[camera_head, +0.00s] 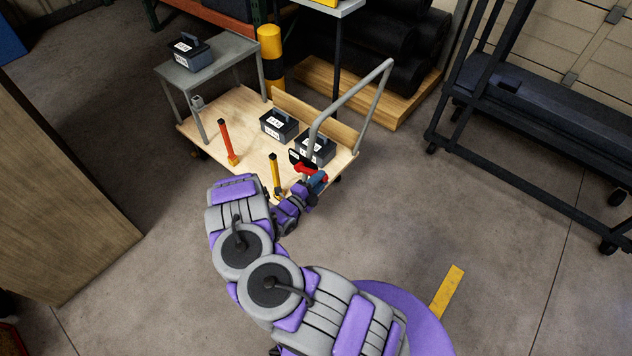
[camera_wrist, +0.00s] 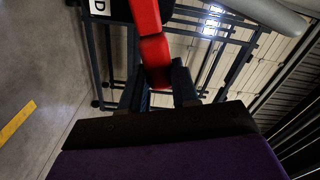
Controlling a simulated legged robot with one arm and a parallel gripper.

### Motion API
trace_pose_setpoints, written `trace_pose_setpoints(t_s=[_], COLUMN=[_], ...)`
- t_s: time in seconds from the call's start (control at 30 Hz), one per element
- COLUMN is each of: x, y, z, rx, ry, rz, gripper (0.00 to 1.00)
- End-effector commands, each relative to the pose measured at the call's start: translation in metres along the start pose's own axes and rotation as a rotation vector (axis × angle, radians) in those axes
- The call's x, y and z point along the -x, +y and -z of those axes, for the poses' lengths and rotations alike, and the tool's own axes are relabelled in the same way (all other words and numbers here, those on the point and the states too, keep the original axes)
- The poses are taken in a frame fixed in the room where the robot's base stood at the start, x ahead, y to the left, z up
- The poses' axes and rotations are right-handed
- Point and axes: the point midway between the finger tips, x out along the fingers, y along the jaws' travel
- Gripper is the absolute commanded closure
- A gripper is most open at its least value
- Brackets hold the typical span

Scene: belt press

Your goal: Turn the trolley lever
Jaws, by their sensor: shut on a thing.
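The trolley (camera_head: 240,115) has a pale wooden deck and a grey tubular push handle (camera_head: 352,95) at its right end. A red lever (camera_head: 303,167) sits by the foot of this handle, beside a small dark block with a white label. My gripper (camera_head: 316,178) is at the red lever. In the wrist view the red lever (camera_wrist: 152,45) runs down between the two dark fingers (camera_wrist: 158,88), which are shut on it. Its gripped end is partly hidden by the fingers.
An orange-red post (camera_head: 226,140) and a yellow post (camera_head: 275,172) stand on the near deck edge. Dark labelled boxes (camera_head: 279,125) sit on the deck. A dark rack (camera_head: 540,115) stands right, a wooden panel (camera_head: 55,200) left.

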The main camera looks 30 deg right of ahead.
Motion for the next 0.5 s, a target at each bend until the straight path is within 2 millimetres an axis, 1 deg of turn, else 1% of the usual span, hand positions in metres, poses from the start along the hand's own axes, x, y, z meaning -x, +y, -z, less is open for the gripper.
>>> trace_pose_setpoints(t_s=[0.1,0.13,0.4,0.5], x=[-0.0023,-0.0023,-0.0018,0.0005], y=[0.0026,0.0027,0.0015,0.0004], z=[0.0023,0.0023,0.0025,0.002], rx=[-0.002,-0.002,-0.001,-0.001], ry=[0.006,0.006,0.007,0.006], rz=[-0.005,-0.005,-0.003,0.0], gripper=[1.0,0.69,0.45,0.45])
